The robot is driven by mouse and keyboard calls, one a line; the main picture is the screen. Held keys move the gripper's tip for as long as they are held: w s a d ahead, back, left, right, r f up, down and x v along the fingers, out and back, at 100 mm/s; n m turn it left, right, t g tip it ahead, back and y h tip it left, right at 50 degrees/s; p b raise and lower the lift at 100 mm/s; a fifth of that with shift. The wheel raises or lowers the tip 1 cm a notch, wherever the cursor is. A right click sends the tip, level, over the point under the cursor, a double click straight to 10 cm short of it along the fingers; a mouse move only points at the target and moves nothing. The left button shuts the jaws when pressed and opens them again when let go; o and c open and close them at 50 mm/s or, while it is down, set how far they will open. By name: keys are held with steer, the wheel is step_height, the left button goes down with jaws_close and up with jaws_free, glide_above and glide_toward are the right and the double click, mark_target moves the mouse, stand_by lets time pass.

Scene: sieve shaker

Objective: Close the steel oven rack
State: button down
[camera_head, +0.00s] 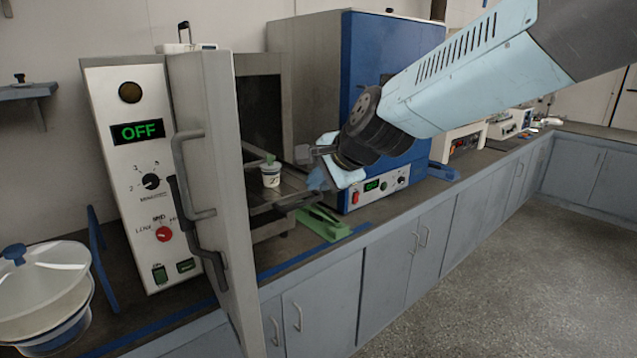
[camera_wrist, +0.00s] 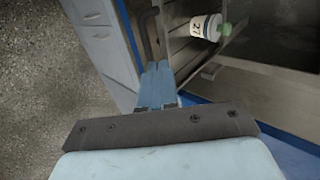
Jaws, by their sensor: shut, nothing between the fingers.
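The steel oven rack (camera_head: 291,187) sticks out of the open oven chamber in the head view. Its slats (camera_wrist: 183,48) also show in the wrist view, with a dark handle (camera_wrist: 147,36) along its front. A small white cup (camera_head: 271,176) with a green top stands on the rack; the wrist view shows its label "27" (camera_wrist: 203,27). My gripper (camera_head: 318,179) is shut and empty at the front of the rack. In the wrist view its blue fingertips (camera_wrist: 157,72) are close to the handle; whether they touch it I cannot tell.
The oven door (camera_head: 222,190) stands open, left of the rack. The oven panel (camera_head: 140,160) reads OFF. A green object (camera_head: 324,222) lies on the bench below my gripper. A blue-sided machine (camera_head: 365,75) stands behind my arm. The floor (camera_head: 480,280) in front is clear.

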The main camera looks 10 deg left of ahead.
steer(key=x, duration=0.8)
steer(key=shift+w, duration=0.1)
